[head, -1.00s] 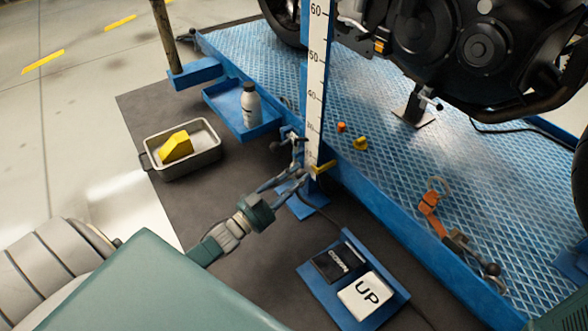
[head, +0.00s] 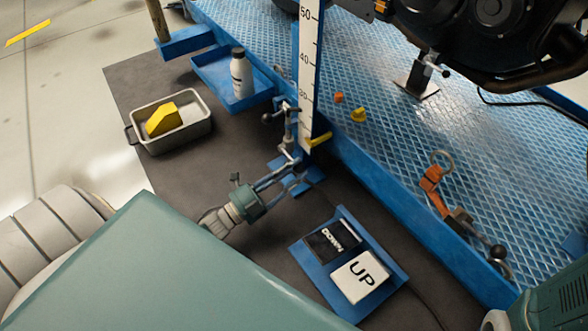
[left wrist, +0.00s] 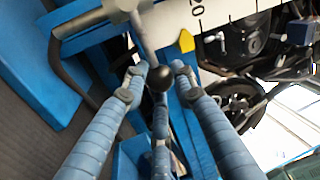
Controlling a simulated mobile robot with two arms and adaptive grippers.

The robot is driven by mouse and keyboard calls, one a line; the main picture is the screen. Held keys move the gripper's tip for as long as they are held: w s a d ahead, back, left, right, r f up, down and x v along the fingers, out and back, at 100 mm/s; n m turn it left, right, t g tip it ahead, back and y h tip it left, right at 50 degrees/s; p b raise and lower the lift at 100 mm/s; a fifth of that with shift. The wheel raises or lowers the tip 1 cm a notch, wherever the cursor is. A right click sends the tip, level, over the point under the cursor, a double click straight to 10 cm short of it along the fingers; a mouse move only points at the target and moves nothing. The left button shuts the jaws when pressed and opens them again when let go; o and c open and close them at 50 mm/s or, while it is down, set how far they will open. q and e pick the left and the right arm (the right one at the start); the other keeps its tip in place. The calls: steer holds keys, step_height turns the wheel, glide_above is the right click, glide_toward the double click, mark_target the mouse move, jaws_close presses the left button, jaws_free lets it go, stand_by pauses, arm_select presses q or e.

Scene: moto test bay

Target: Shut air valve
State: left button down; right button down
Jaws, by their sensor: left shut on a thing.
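The air valve (head: 288,128) is a grey metal fitting beside the blue post with the ruler, with a lever pointing down toward the floor. It also shows in the left wrist view as a metal pipe body (left wrist: 92,20) at the top. Its lever ends in a black ball knob (left wrist: 160,79). My left gripper (head: 296,168) is at the lever's lower end. In the left wrist view its fingers (left wrist: 160,80) stand on both sides of the knob and are shut on the lever end. Exact finger contact is partly hidden. My right gripper is out of view.
The post (head: 309,75) and blue lift platform (head: 400,140) stand close beside the gripper. A blue pedal plate (head: 310,268) with UP and DOWN pads lies in front. A grey tray (head: 190,138) with a yellow wedge and a bottle (head: 241,74) are left. Dark mat is free between.

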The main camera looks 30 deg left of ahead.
arm_select(q)
steer(key=shift+w+a+f, duration=0.1)
steer(key=shift+a+f, duration=0.05)
steer(key=shift+a, duration=0.15)
steer(key=c, duration=1.4)
jaws_free()
steer(key=shift+d, duration=0.1)
steer(key=v, duration=1.2)
